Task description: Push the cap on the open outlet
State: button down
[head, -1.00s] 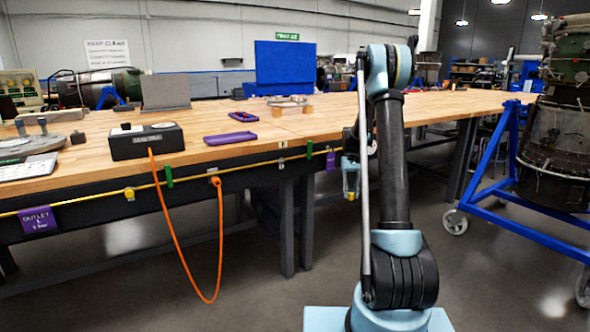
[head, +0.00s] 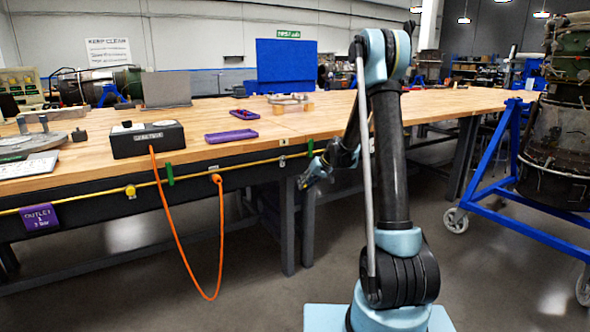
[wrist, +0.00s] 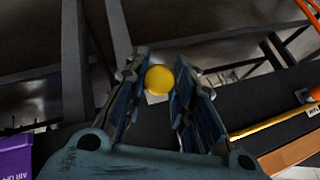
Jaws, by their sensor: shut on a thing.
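My gripper (wrist: 157,90) is shut on the yellow cap (wrist: 159,79), whose round face shows between the fingertips in the wrist view. In the head view my gripper (head: 308,178) is in front of the bench's front side, right of the orange hose; the cap cannot be made out there.
The yellow pipe (head: 88,202) runs along the bench front. An orange hose (head: 219,240) hangs in a loop. A yellow-capped outlet (head: 130,192) is near the purple outlet label (head: 40,217). Another purple label (wrist: 15,155) is in the wrist view. A blue stand (head: 495,180) is at right.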

jog(key=a+r+t+y, duration=0.2)
jog(key=a+r+t, duration=0.1)
jog(key=a+r, duration=0.1)
jog(key=m+t+y, duration=0.1)
jog(key=t, duration=0.2)
send_near(281, 161)
notch_tip(281, 161, down, 3)
jog(key=s, duration=0.2)
jog(key=w, duration=0.1)
jog(key=w+a, duration=0.2)
jog(key=w, duration=0.1)
jog(key=shift+w+a+r, duration=0.1)
jog(key=shift+w+r, duration=0.05)
jog(key=shift+r, duration=0.05)
jog(key=shift+w+a+r, duration=0.15)
jog(key=shift+w+a, duration=0.65)
jog(key=shift+w, duration=0.25)
dwell(1.6)
jog(key=c, duration=1.4)
grip_release()
jog(key=o, duration=0.3)
jog(key=shift+s, duration=0.1)
